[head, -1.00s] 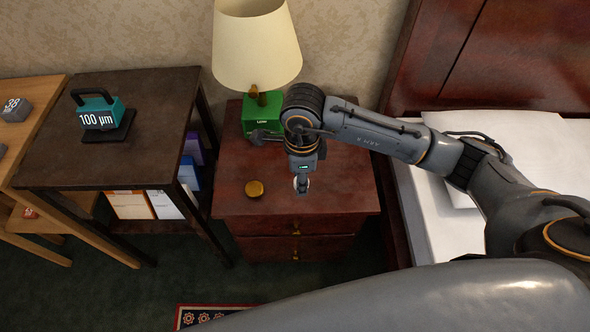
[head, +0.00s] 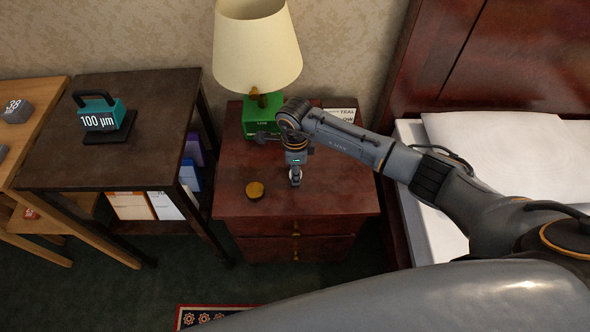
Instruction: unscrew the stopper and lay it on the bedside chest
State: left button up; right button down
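The bedside chest (head: 340,193) is reddish-brown wood with drawers below its top. A small round gold-brown piece (head: 255,190) lies on its top, front left; it may be the stopper, but I cannot tell for sure. My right gripper (head: 295,178) points down over the middle of the chest top, to the right of the round piece and apart from it. Something small and pale shows at its tip; I cannot tell whether it is held or part of the fingers. No bottle is clearly visible. My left gripper is out of view.
A lamp with a green base (head: 264,120) stands at the chest's back left. A printed card (head: 340,114) lies at the back right. A dark side table (head: 150,110) with a teal block (head: 101,116) is left; the bed (head: 500,160) is right. The chest's front right is clear.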

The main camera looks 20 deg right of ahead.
jog(key=shift+f, duration=0.2)
jog(key=c, duration=1)
grip_release()
jog(key=shift+r, duration=0.1)
jog(key=shift+r, duration=0.2)
notch_tip(320, 180, up, 12)
